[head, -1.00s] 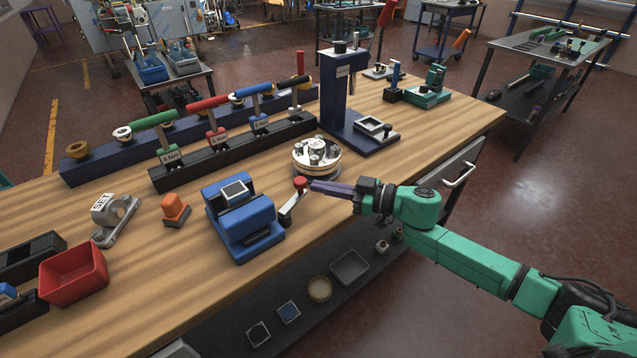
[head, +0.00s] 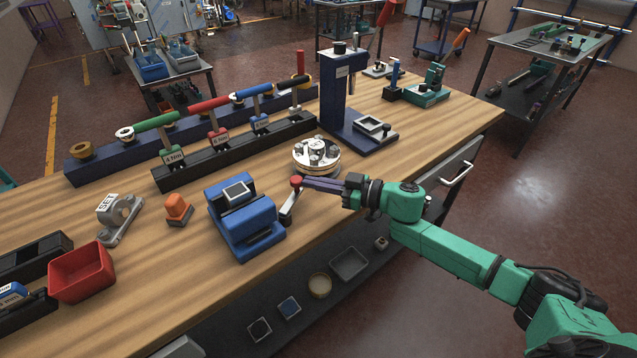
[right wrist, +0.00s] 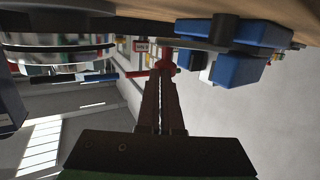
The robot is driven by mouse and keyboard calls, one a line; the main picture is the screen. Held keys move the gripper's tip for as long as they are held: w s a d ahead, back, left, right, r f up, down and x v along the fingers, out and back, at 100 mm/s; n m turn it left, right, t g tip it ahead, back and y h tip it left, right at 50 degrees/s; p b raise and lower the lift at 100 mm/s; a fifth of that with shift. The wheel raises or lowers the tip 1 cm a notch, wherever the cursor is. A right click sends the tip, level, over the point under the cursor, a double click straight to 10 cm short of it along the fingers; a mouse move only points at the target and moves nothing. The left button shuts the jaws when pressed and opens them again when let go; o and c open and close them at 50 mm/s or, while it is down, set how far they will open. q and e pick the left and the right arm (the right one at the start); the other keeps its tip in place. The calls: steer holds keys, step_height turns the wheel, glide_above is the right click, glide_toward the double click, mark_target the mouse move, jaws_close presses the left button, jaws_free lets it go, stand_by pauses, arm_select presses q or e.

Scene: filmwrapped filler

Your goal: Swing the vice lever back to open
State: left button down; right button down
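The blue vice (head: 245,222) stands near the front edge of the wooden bench. Its grey lever (head: 288,209) sticks up at its right side, tilted, with a red knob (head: 296,181) on top. My right gripper (head: 305,184) reaches in from the right with its fingertips at the knob. In the right wrist view the fingers (right wrist: 163,82) lie almost together, with only a thin gap. The red knob (right wrist: 166,62) shows right at their tips, apparently touching; it does not look held between them. My left gripper is out of view.
A round metal chuck (head: 316,156) sits just behind the knob. A dark blue press (head: 345,105) stands farther back. An orange block (head: 178,209) and a red bin (head: 82,272) are to the left. The bench is clear right of the chuck.

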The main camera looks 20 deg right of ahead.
steer(key=shift+w+a+r+p, duration=0.1)
steer(key=shift+w+a+p, duration=0.15)
steer(key=shift+w+p, duration=0.25)
steer(key=shift+w+a+r+p, duration=0.1)
steer(key=shift+w+a+p, duration=0.2)
steer(key=shift+w, duration=0.3)
steer(key=shift+w+a+f+p, duration=0.2)
steer(key=shift+w+a+p, duration=0.15)
steer(key=shift+w+a, duration=0.15)
steer(key=shift+w, duration=0.1)
